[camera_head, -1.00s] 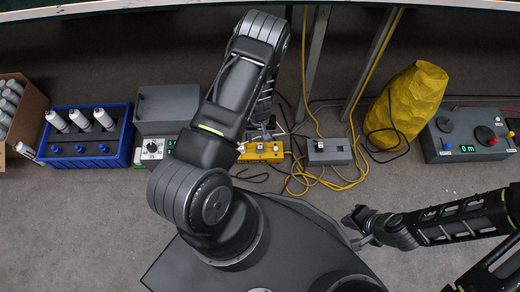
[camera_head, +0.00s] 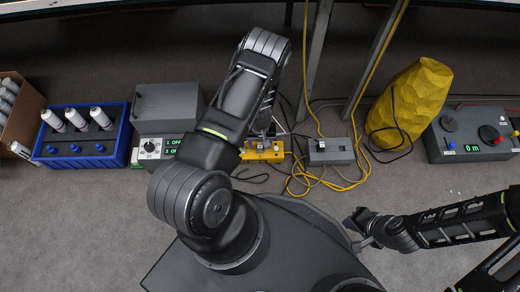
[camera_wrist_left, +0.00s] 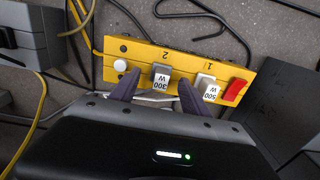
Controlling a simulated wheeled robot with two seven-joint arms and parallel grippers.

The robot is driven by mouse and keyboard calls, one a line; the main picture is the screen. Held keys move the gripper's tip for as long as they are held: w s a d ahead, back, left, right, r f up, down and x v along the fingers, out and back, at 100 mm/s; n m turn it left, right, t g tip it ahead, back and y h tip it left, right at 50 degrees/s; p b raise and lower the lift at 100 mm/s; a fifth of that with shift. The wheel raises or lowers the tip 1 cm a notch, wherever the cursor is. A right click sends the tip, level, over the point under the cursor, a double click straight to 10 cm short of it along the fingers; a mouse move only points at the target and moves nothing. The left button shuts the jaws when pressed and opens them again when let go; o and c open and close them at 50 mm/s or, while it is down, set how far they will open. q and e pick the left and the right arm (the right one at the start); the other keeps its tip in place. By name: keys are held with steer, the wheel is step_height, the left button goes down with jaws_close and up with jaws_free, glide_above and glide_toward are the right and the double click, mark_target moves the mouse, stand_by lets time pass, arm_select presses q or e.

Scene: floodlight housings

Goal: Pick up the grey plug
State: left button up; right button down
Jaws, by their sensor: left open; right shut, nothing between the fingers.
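In the left wrist view, a yellow power strip (camera_wrist_left: 196,68) lies on the floor with sockets marked 1 and 2. A grey plug (camera_wrist_left: 161,72) with a white "300 W" label sits at socket 2. A lighter plug (camera_wrist_left: 206,84) labelled "500 W" sits at socket 1, beside a red switch (camera_wrist_left: 235,91). My left gripper (camera_wrist_left: 157,91) is open, its two dark fingers on either side of the grey plug; contact cannot be told. In the head view, my left arm partly hides the strip (camera_head: 268,156). My right gripper (camera_head: 359,226) is shut and empty, away from the strip.
A grey box (camera_head: 330,154) and loose cables lie right of the strip. A yellow sack (camera_head: 410,105) and a control box (camera_head: 470,135) stand further right. A grey unit (camera_head: 165,105) and a blue crate (camera_head: 122,153) stand left. Bare floor lies in front.

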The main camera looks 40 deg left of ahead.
arm_select(q)
steer(key=shift+f, duration=0.7)
steer(key=shift+c, duration=0.3)
jaws_close()
steer(key=shift+r, duration=0.1)
